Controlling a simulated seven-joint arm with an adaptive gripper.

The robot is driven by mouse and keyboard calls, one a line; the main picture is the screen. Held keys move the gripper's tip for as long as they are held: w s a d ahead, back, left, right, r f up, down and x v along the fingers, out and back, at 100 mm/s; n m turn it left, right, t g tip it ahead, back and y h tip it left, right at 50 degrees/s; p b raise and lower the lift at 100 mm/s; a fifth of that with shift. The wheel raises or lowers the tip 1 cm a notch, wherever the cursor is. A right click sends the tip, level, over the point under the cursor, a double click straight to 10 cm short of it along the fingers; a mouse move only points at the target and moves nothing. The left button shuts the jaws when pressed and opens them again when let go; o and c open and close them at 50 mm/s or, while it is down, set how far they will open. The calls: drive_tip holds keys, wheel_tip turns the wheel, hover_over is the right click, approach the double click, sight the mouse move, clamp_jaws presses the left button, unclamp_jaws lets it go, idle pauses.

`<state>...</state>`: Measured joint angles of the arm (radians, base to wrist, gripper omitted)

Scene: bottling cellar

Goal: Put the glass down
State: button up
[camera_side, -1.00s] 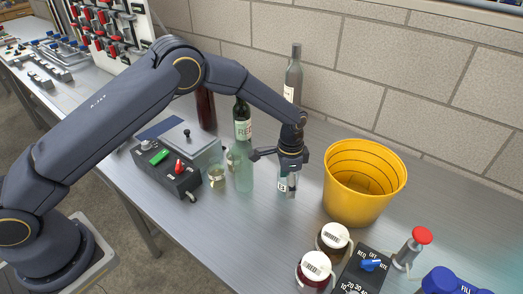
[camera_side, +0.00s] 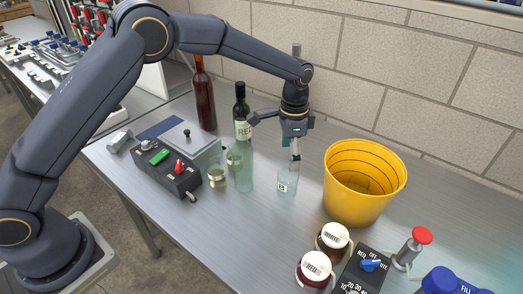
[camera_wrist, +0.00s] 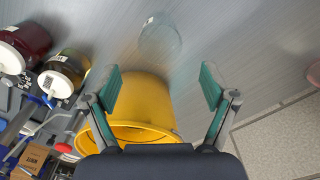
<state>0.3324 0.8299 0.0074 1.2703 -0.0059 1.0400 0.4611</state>
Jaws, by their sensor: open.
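A clear glass (camera_side: 287,184) with a small white label stands upright on the metal bench, left of the yellow bucket. My gripper (camera_side: 277,143) is above the glass, with its fingers spread and nothing between them. The glass also shows in the wrist view (camera_wrist: 160,42), a little blurred, beyond the open green-padded fingertips of my gripper (camera_wrist: 160,82). The glass is apart from the fingers there.
A yellow bucket (camera_side: 362,205) stands close on the right. A clear bottle (camera_side: 243,172), a labelled dark bottle (camera_side: 241,112) and a small glass (camera_side: 217,178) stand left. Two lidded jars (camera_side: 314,270) (camera_side: 332,241) are in front. Bench between glass and jars is clear.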

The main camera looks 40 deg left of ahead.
drive_tip(key=s+a+r+n+t, duration=0.1)
drive_tip(key=s+a+r, duration=0.2)
drive_tip(key=r, duration=0.3)
drive_tip(key=s+a+r+n+t, duration=0.1)
drive_tip(key=s+a+r, duration=0.15)
drive_tip(key=r, duration=0.45)
drive_tip(key=s+a+r+n+t, duration=0.1)
drive_tip(key=s+a+r+n, duration=0.1)
drive_tip(key=s+a+r, duration=0.2)
drive_tip(key=s+a+r+n+t, duration=0.1)
drive_tip(key=s+a, duration=0.4)
drive_tip(key=s, duration=0.6)
wheel_tip(320, 180, up, 3)
drive_tip(key=shift+s+f+n, duration=0.1)
drive_tip(key=shift+s+n, duration=0.2)
drive_tip(key=shift+n, duration=0.5)
drive_tip(key=shift+o, duration=0.5)
drive_tip(key=s+a+f+n+t, duration=0.1)
drive_tip(key=s+a+f+n, duration=0.1)
drive_tip(key=s, duration=0.7)
drive_tip(key=shift+a+f+t, duration=0.2)
drive_tip(key=shift+a+t, duration=0.05)
drive_tip(key=shift+t, duration=0.05)
drive_tip(key=shift+n, duration=0.3)
